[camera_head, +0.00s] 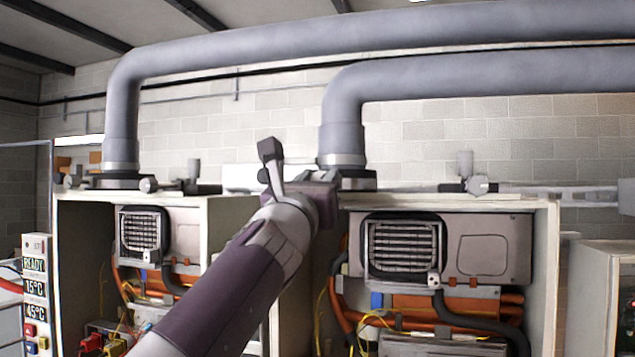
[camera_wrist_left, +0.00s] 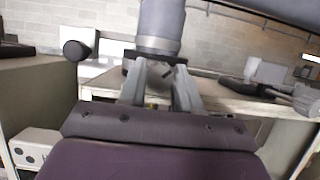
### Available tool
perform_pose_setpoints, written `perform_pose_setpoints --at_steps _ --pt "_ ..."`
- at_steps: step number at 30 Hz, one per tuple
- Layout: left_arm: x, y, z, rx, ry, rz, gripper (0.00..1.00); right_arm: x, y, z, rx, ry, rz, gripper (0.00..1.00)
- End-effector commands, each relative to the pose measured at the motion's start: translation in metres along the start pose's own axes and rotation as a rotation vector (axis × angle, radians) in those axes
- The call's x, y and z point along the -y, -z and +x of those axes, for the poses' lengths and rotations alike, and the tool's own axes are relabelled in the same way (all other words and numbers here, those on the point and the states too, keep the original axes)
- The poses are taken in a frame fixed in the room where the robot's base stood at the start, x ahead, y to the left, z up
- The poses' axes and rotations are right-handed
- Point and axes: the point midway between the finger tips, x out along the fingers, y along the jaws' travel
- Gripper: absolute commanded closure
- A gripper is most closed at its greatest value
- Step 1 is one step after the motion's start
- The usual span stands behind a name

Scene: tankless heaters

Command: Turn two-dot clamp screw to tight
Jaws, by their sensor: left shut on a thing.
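My left gripper (camera_head: 328,186) reaches up from the bottom of the head view to the collar at the foot of the right-hand grey flue pipe (camera_head: 342,118). In the left wrist view my left gripper (camera_wrist_left: 160,76) has its two fingers closing in on a small dark part, apparently the clamp screw (camera_wrist_left: 167,70), just under the pipe's clamp collar (camera_wrist_left: 158,53). The fingers hide most of the screw. I cannot make out its two dots or how tight it stands. My right gripper is not in view.
Two open heater cabinets stand side by side, the left one with a grille (camera_head: 141,231) and the right one with a larger grille (camera_head: 403,246). Another flue pipe (camera_head: 122,110) rises at the left. Valve fittings (camera_head: 479,185) sit along the cabinet tops.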

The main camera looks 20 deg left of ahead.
Motion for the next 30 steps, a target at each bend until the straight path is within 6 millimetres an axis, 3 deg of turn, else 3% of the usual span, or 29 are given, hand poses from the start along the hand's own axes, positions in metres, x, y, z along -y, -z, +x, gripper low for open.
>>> perform_pose_setpoints --at_steps 11,30 --pt "-0.002 -0.002 0.002 -0.003 0.057 0.145 0.98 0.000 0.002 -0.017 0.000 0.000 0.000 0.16" --pt "-0.004 -0.002 0.002 -0.003 0.286 0.697 0.98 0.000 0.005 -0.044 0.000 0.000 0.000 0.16"
